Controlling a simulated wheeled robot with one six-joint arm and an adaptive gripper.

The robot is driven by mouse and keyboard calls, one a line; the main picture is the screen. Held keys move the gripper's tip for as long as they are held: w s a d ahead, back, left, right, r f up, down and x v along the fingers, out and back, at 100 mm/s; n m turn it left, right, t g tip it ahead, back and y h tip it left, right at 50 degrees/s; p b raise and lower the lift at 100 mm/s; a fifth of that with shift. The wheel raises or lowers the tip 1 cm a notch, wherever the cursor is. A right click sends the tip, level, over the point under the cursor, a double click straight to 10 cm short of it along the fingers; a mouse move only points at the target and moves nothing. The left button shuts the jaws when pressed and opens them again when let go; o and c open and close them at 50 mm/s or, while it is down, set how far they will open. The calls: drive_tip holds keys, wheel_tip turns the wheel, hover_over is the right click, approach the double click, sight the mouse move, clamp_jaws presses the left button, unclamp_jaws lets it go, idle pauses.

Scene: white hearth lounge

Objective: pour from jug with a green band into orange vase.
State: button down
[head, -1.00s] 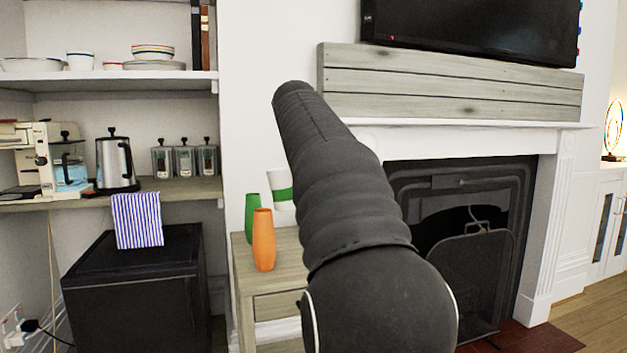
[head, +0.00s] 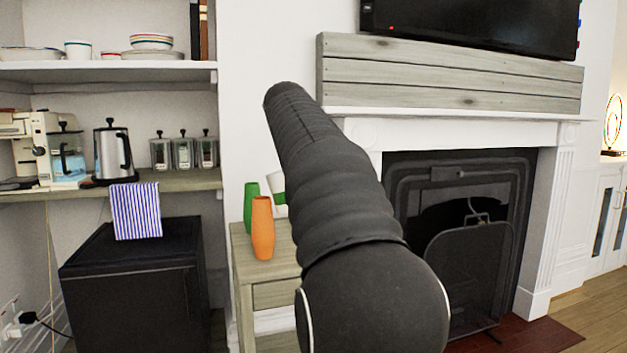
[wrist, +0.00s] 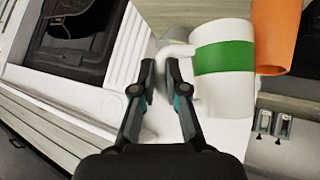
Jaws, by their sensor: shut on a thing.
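The white jug with a green band (wrist: 224,57) is large in the wrist view. My gripper (wrist: 160,75) is shut on its handle. In the head view a sliver of the jug (head: 278,182) shows beside my arm, above the back of the small wooden cabinet. My arm hides the rest of it and my gripper there. The orange vase (head: 262,228) stands upright on the cabinet top, in front and a little left of the jug. It also shows in the wrist view (wrist: 276,30), partly behind the jug. I cannot tell what the jug holds.
A green vase (head: 250,206) stands just behind the orange one on the wooden cabinet (head: 240,262).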

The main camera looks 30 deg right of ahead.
drive_tip(key=shift+f+h+b, duration=0.3)
drive_tip(key=shift+f+b, duration=0.55)
drive_tip(key=shift+f, duration=0.2)
drive_tip(key=shift+s+a+r+n+g+h+p, duration=0.15)
drive_tip(key=shift+r+n+g+h+p, duration=0.15)
drive_tip(key=shift+r+g+p, duration=0.35)
drive_tip(key=shift+r, duration=0.1)
drive_tip(key=shift+r+p, duration=0.35)
drive_tip(key=shift+p, duration=0.5)
drive_tip(key=shift+r+n+h+p, duration=0.25)
drive_tip(key=shift+n+h+p, duration=0.05)
drive_tip(key=shift+p, duration=0.1)
